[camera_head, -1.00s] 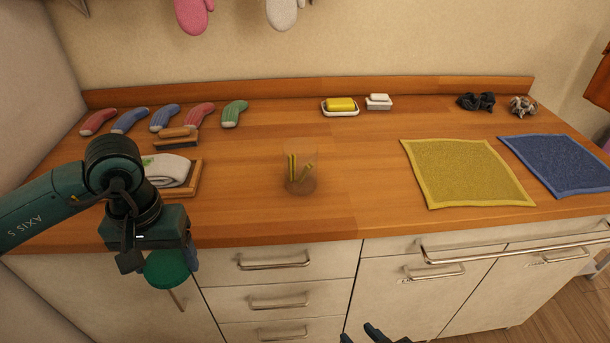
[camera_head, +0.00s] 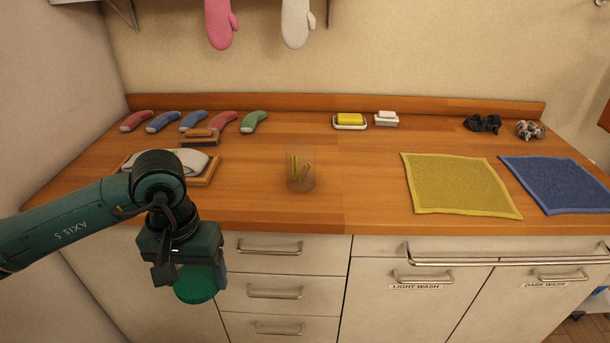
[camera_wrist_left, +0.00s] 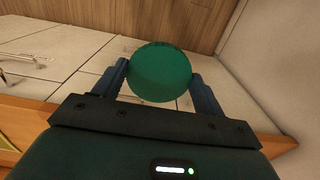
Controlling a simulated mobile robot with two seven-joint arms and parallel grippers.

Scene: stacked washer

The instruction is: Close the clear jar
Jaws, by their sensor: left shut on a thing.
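The clear jar (camera_head: 301,172) stands upright on the wooden counter, open at the top, with several yellowish sticks inside. A round green lid (camera_head: 196,287) is held in my left gripper (camera_head: 190,268), in front of the counter's front edge and below its top, to the left of the jar. In the left wrist view, the two fingers (camera_wrist_left: 160,85) are closed on opposite sides of the green lid (camera_wrist_left: 160,72). My right gripper does not show in the current views.
The counter (camera_head: 350,205) is clear around the jar. A folded cloth on a wooden tray (camera_head: 211,172) and a brush (camera_head: 199,138) lie left. Socks (camera_head: 193,120) and soap dishes (camera_head: 350,126) are behind. A yellow mat (camera_head: 460,183) and blue mat (camera_head: 556,184) lie right.

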